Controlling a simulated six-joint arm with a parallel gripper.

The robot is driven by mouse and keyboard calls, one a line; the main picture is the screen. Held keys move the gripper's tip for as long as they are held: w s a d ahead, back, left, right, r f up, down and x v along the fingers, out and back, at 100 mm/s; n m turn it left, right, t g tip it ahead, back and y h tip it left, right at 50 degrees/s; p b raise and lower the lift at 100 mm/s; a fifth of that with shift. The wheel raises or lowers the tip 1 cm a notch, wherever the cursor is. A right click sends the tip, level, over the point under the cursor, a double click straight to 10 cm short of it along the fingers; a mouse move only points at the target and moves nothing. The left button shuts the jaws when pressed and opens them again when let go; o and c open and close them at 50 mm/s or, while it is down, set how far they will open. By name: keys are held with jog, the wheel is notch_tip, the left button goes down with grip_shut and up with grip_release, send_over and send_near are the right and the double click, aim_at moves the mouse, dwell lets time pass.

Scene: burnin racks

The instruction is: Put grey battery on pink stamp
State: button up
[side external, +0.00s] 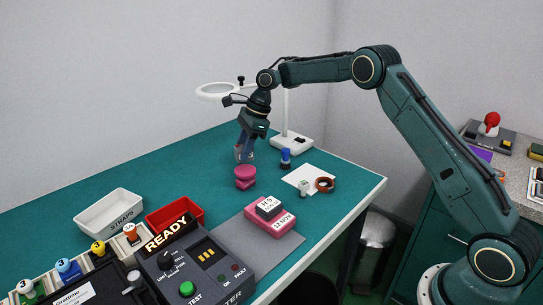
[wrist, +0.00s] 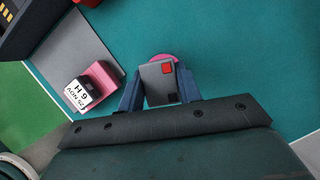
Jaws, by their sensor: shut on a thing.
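The grey battery (wrist: 159,83) is a grey block with a red square and a black square on its upper face. My gripper (wrist: 159,90) is shut on it, with a finger on either side; in the side view my gripper (side external: 244,153) points down with the battery mostly hidden between its fingers. The pink stamp (side external: 245,180), a round, waisted pink piece, stands upright on the green table just below my gripper. The battery appears slightly above it, but contact is hard to tell. In the wrist view only the far rim of the pink stamp (wrist: 164,57) shows past the battery.
A pink block (side external: 270,222) with a dark block (side external: 268,208) on it sits on a grey mat (side external: 285,243). A blue-topped piece (side external: 285,158), a magnifier lamp (side external: 292,142) and a white sheet (side external: 299,173) are to the right. A tester (side external: 215,272) stands in front.

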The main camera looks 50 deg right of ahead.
jog(key=shift+f, duration=1.7)
jog(key=shift+f, duration=0.1)
jog(key=o, duration=1.1)
jog(key=shift+v, duration=6.1)
